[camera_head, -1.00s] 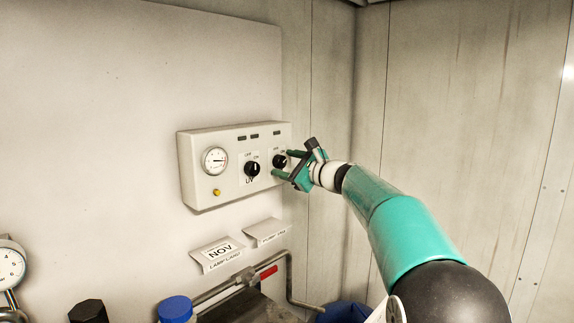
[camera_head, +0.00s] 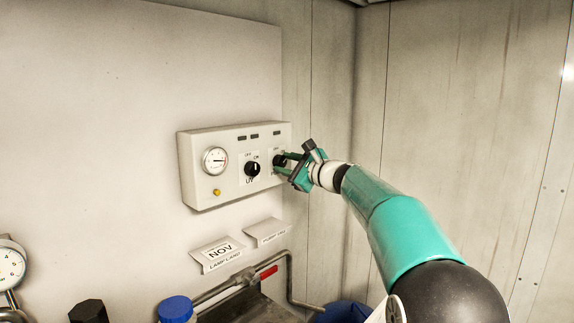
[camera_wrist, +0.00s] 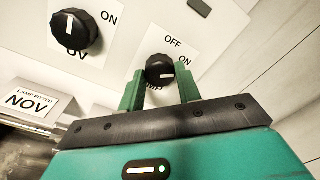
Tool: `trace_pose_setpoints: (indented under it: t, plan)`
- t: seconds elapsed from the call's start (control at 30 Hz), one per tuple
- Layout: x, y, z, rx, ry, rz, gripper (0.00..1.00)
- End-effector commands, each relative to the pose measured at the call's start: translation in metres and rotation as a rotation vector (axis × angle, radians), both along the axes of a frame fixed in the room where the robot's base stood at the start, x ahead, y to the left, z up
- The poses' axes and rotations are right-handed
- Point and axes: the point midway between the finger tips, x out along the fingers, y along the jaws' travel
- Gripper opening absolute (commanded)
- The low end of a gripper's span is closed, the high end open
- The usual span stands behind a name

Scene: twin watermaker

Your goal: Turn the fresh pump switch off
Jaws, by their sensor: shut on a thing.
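The pump switch is a black round knob (camera_wrist: 160,70) with a white pointer mark, on a white label reading OFF and ON. In the head view the knob (camera_head: 279,160) is at the right end of the white control box (camera_head: 205,140), partly hidden by my fingers. My gripper (camera_wrist: 161,88) has its two green fingers on either side of the knob, closed on it. In the head view my gripper (camera_head: 284,163) reaches the box from the right. In the wrist view the pointer mark points toward the ON side.
The UV knob (camera_head: 252,169) is left of the pump knob, and it also shows in the wrist view (camera_wrist: 82,30). A round gauge (camera_head: 215,160) and a yellow button (camera_head: 216,192) are further left. Paper tags (camera_head: 217,254) and pipes (camera_head: 290,285) lie below. The right wall is bare.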

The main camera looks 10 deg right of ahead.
Motion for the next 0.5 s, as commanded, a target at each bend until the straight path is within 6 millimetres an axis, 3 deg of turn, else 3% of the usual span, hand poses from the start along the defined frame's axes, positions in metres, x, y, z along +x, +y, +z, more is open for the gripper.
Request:
trace_pose_setpoints:
  t: [0.5]
  plan:
    - [0.0001, -0.0009, -0.0004, -0.338, -0.246, -0.001, 0.11]
